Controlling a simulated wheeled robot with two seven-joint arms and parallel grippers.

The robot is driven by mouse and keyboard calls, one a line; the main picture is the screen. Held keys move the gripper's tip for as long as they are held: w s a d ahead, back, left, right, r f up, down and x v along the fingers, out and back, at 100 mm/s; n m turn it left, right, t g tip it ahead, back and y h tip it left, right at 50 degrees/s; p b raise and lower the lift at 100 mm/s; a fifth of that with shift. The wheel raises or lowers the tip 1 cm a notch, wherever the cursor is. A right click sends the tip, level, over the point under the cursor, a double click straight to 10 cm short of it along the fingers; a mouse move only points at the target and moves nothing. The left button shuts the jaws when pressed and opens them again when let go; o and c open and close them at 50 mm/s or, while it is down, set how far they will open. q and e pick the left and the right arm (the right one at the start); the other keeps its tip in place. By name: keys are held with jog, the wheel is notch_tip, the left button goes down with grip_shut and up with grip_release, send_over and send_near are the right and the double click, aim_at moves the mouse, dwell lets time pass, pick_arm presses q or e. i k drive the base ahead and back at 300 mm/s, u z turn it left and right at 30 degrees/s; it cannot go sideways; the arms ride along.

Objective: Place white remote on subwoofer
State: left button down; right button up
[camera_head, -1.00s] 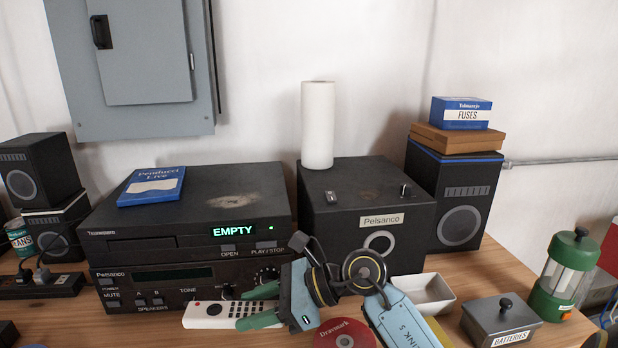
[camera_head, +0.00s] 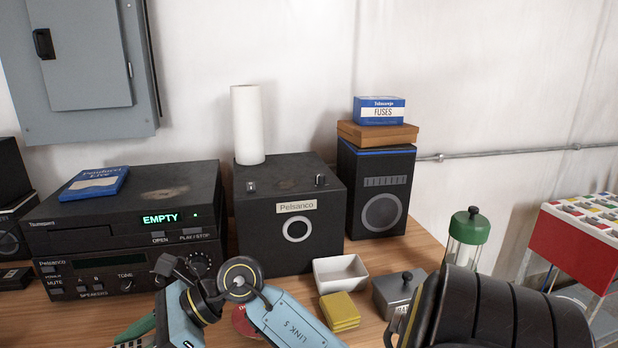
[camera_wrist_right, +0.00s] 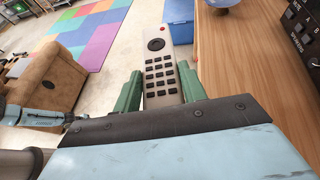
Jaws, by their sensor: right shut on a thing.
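The white remote (camera_wrist_right: 154,45), with dark buttons and a red one, sticks out from between the green fingers of my right gripper (camera_wrist_right: 161,90) in the right wrist view. The gripper is shut on its near part. In the head view only one green finger shows clearly at the bottom left, with a small part of the remote at the frame edge. The subwoofer (camera_head: 327,222), a black box labelled Pelsanco, stands on the wooden table behind my right arm. A white paper roll (camera_head: 247,125) stands upright on its back left corner. My left gripper is out of view.
A small switch and a knob (camera_head: 320,180) sit on the subwoofer top; the middle is clear. A black stereo stack (camera_head: 120,240) is at left, a blue-striped speaker (camera_head: 382,190) at right. A white tray (camera_head: 341,282), yellow pads (camera_head: 339,310) and a grey lidded box (camera_head: 398,290) lie in front.

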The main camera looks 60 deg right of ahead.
aim_at(297, 166)
jog(key=k, duration=0.3)
jog(key=z, duration=0.85)
